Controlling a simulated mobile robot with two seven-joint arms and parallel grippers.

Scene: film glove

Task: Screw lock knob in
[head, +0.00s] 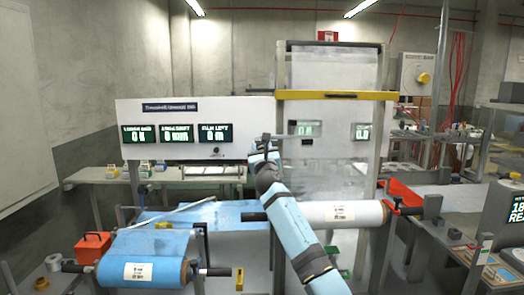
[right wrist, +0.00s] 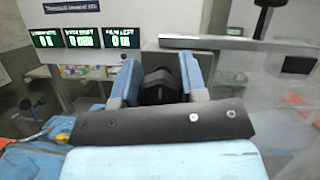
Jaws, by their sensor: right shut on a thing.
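My right gripper (head: 263,151) is raised in the middle of the head view, in front of the white machine (head: 240,115). In the right wrist view its two blue-grey fingers (right wrist: 158,80) are shut on a black rounded knob (right wrist: 158,88), which looks like the lock knob. Most of the knob is hidden between the fingers. A grey bar (right wrist: 230,44) runs to the right just beyond and above it; I cannot tell whether the knob touches it. Another black knob (right wrist: 268,4) stands on a stem at the top right of that view. My left gripper is not in view.
A white film roll (head: 345,214) lies right of my right arm. A blue roll (head: 145,262) is at lower left, near an orange box (head: 93,246). Lit displays (head: 174,134) are on the machine.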

